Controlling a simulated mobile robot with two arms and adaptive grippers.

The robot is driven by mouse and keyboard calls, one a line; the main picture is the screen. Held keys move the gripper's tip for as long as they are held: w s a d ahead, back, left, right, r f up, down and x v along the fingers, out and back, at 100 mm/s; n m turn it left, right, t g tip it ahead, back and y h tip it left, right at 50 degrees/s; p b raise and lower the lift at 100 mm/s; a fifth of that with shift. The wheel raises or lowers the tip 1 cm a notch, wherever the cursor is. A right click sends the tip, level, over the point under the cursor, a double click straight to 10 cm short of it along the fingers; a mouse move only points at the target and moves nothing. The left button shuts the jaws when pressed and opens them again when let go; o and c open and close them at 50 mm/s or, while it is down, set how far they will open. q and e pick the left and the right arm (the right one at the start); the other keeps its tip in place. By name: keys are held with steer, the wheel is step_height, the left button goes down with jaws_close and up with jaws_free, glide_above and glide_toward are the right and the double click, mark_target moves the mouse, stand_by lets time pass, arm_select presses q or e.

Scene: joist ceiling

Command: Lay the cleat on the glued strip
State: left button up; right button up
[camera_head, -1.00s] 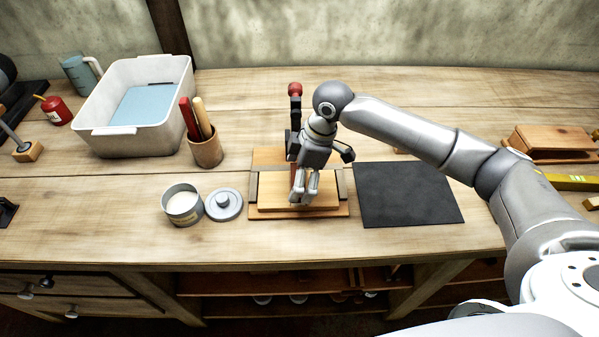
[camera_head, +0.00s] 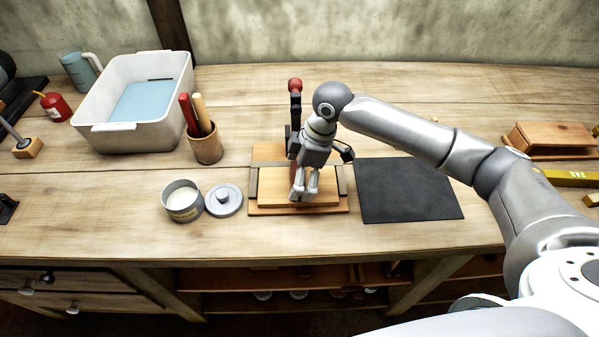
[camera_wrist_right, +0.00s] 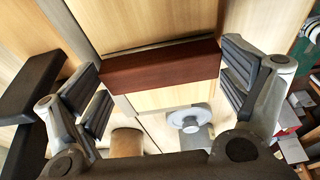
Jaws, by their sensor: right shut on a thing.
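My right gripper (camera_head: 304,198) points down over a pale wooden panel (camera_head: 325,197) in the head view. The panel lies on a brown wooden base (camera_head: 268,154) between two grey side bars. In the right wrist view, the cleat, a dark reddish-brown bar (camera_wrist_right: 165,64), lies between the finger pads of the right gripper (camera_wrist_right: 165,80), which is shut on it. The cleat is over the pale panel (camera_wrist_right: 172,97); I cannot tell if it touches it. The glued strip is not distinguishable. My left gripper is not in view.
A red-knobbed clamp (camera_head: 295,86) stands behind the gripper. A dark mat (camera_head: 408,190) lies to the right. An open tin (camera_head: 182,203), its lid (camera_head: 224,201), a brush pot (camera_head: 206,149) and a white tub (camera_head: 120,135) are to the left.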

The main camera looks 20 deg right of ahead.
steer(key=o, duration=0.6)
steer(key=shift+o, duration=0.2)
steer(key=v, duration=1.2)
steer(key=shift+s+f, duration=0.15)
